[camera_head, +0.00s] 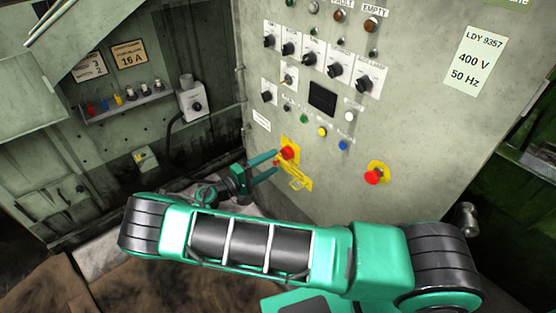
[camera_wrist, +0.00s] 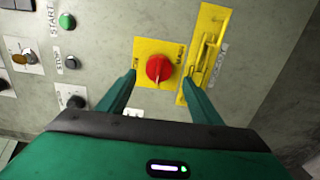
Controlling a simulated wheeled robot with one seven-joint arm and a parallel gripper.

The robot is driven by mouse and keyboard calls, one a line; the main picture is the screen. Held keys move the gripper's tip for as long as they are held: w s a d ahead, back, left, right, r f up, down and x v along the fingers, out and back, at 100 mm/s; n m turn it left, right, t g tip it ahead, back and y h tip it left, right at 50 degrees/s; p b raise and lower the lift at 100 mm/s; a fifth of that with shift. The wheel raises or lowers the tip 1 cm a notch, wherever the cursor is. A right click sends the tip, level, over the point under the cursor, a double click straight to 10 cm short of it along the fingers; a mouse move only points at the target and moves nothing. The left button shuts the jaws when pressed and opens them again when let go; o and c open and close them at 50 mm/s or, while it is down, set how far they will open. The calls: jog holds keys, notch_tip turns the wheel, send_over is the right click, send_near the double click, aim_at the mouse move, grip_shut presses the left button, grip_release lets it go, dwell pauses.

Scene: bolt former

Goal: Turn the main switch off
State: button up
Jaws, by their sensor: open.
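The main switch is a red rotary knob (camera_wrist: 159,68) on a yellow square plate with small dark lettering, some reading "MAIN". A pale mark on the knob points down in the wrist view. In the head view the red knob (camera_head: 288,152) sits low on the grey panel. My gripper (camera_head: 275,164) is open, its green fingers pointing at the panel beside the knob. In the wrist view my gripper (camera_wrist: 158,80) has one finger on each side of the knob, with gaps visible. Whether the fingertips touch the panel I cannot tell.
A yellow latch bracket (camera_wrist: 205,50) stands close to the right finger. A red button on yellow (camera_head: 374,174) lies farther right. Several black knobs (camera_head: 312,58) and a dark display (camera_head: 322,97) are above. A grey wall box (camera_head: 192,100) is at left.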

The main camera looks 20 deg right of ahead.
jog(key=v, duration=0.5)
jog(key=shift+s+a+f, duration=0.1)
jog(key=shift+a, duration=0.15)
